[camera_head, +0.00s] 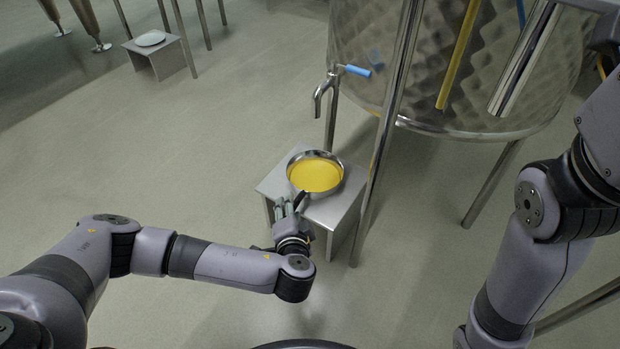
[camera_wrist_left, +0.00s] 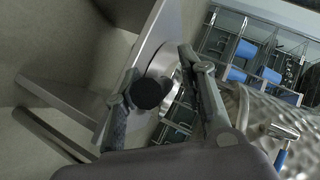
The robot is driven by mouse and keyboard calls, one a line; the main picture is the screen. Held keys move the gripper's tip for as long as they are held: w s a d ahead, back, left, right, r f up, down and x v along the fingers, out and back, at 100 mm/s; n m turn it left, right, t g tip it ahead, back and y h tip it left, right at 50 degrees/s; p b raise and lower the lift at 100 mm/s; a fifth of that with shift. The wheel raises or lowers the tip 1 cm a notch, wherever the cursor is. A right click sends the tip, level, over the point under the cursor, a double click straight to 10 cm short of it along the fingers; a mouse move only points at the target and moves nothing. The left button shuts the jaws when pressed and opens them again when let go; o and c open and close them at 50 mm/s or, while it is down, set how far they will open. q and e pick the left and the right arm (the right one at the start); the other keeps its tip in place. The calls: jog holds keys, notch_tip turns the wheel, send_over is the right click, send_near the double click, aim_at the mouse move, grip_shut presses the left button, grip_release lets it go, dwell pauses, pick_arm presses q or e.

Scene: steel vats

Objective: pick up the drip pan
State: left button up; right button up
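The drip pan (camera_head: 315,155) is a round steel pan with yellow contents, standing on a small metal stool (camera_head: 270,185) below the vat's tap. A short dark handle (camera_head: 299,200) points from its rim toward my left gripper (camera_head: 287,208). In the left wrist view the handle's round black end (camera_wrist_left: 147,94) sits between the fingers of my left gripper (camera_wrist_left: 162,98). It is close to the left finger, with a gap to the right finger, so the gripper looks open around it. The pan's rim (camera_wrist_left: 164,48) is partly hidden behind the handle and fingers. My right gripper is out of view.
The large steel vat (camera_head: 455,75) stands on legs just behind and right of the stool, with a blue-handled tap (camera_head: 328,85) over the pan. One vat leg (camera_head: 385,140) runs close along the stool's right side. Another low stool (camera_head: 160,57) bears a pale dish. Floor left is clear.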

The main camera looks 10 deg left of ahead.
pick_arm(q)
grip_shut()
dwell(0.3)
dwell(0.6)
